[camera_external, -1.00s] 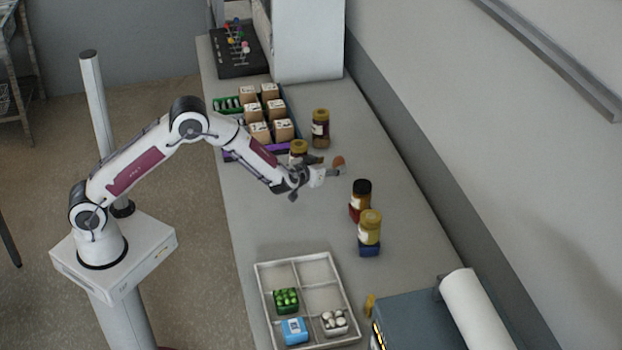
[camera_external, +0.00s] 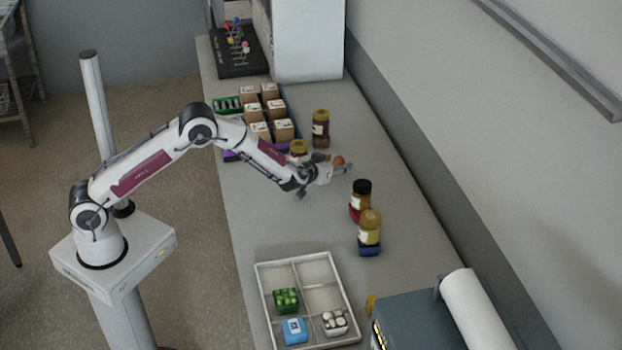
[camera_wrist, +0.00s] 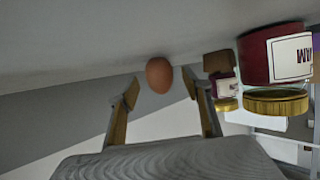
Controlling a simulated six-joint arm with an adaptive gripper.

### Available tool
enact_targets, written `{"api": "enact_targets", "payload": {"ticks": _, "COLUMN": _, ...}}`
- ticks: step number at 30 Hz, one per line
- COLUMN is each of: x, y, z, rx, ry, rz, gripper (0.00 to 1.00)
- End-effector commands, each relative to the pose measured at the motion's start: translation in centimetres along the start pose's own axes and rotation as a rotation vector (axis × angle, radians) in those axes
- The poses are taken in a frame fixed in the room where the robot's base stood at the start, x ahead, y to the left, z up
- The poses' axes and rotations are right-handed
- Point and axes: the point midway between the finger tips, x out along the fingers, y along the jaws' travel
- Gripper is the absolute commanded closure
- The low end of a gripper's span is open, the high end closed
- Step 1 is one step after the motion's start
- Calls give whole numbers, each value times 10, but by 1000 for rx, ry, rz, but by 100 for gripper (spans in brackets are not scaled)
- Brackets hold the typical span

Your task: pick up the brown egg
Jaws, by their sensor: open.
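The brown egg (camera_wrist: 159,75) shows in the wrist view just past my open fingertips, centred between them. In the external view the brown egg (camera_external: 339,161) stands on the bench at the tip of my gripper (camera_external: 331,165). My gripper is low, reaching sideways over the bench, and its fingers (camera_wrist: 158,92) are spread with nothing held. From these views I cannot tell whether the egg is partly between the fingers or just beyond them.
Two jars (camera_external: 360,200) (camera_external: 369,233) stand nearer the camera. A sectioned tray (camera_external: 259,281) lies in front. Bench between tray and gripper is clear.

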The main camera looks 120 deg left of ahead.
Motion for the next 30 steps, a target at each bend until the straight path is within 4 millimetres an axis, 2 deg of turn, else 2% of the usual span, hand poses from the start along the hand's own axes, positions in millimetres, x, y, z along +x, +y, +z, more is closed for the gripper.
{"api": "enact_targets", "payload": {"ticks": 18, "x": 4, "y": 0, "z": 0, "rx": 0, "ry": 0, "rz": -1, "gripper": 51}}
{"api": "enact_targets", "payload": {"ticks": 19, "x": 4, "y": 0, "z": 0, "rx": 0, "ry": 0, "rz": -1, "gripper": 54}}
{"api": "enact_targets", "payload": {"ticks": 22, "x": 4, "y": 0, "z": 0, "rx": 0, "ry": 0, "rz": -1, "gripper": 80}}
{"api": "enact_targets", "payload": {"ticks": 23, "x": 4, "y": 0, "z": 0, "rx": 0, "ry": 0, "rz": -1, "gripper": 83}}
{"api": "enact_targets", "payload": {"ticks": 30, "x": 4, "y": 0, "z": 0, "rx": 0, "ry": 1, "rz": -1, "gripper": 83}}
